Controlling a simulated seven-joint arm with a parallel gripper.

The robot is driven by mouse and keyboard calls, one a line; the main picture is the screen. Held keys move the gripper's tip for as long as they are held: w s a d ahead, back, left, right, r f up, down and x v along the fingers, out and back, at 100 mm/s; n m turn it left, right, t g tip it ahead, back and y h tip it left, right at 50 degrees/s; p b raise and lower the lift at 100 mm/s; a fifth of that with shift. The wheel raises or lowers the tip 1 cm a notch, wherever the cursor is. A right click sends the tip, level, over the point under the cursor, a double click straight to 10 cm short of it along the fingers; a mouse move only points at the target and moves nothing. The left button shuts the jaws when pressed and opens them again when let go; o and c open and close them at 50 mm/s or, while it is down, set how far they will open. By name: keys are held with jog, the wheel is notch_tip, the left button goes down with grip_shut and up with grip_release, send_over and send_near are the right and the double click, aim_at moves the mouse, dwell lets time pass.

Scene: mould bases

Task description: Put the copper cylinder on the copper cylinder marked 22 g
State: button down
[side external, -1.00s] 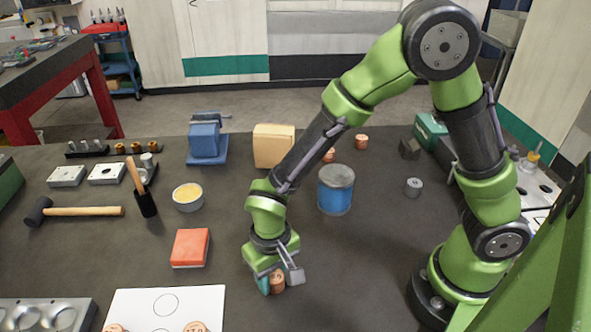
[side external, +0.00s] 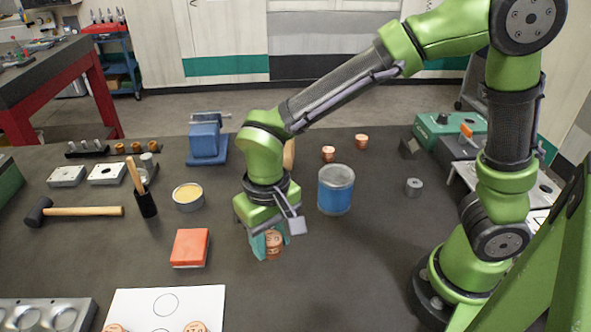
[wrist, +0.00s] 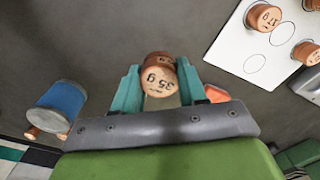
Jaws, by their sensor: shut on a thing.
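My gripper (side external: 266,245) is shut on a copper cylinder (side external: 274,246) between its teal fingers. In the wrist view the held cylinder (wrist: 160,80) shows a marking that looks like 35 g. Copper cylinders with stamped tops stand by the white sheet with drawn circles (side external: 160,293), one at its front left (side external: 115,328) and one at its front right (side external: 195,327), both cut off by the frame edge. The wrist view also shows a marked copper cylinder (wrist: 264,17) on the sheet and another (wrist: 306,52) near it. I cannot read which one says 22 g.
A blue tin (side external: 336,190) stands to the right of my gripper. Two copper cylinders (side external: 328,153) (side external: 361,141) stand behind the tin. A bowl (side external: 188,197), a mallet (side external: 80,211) and a metal mould (side external: 45,314) are at left.

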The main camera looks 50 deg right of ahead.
jog(key=r, duration=0.4)
jog(key=shift+w+d, duration=0.2)
jog(key=shift+d, duration=0.05)
jog(key=w+d+m, duration=0.4)
jog(key=d+m, duration=0.1)
jog(key=d, duration=0.6)
jog(key=w+d+m, duration=0.3)
jog(key=d+m, duration=0.2)
jog(key=d, duration=0.7)
jog(key=s+d+m, duration=0.3)
jog(key=d+m, duration=0.1)
jog(key=d, duration=0.7)
jog(key=s+d+m, duration=0.4)
jog(key=d, duration=0.6)
send_over(362, 137)
jog(key=s+a, duration=0.1)
jog(key=s, duration=0.1)
jog(key=f, duration=0.8)
jog(key=shift+w+a, duration=0.1)
jog(key=shift+w, duration=0.15)
jog(key=shift+w+d, duration=0.55)
jog(key=shift+w, duration=0.1)
jog(key=shift+f, duration=1.75)
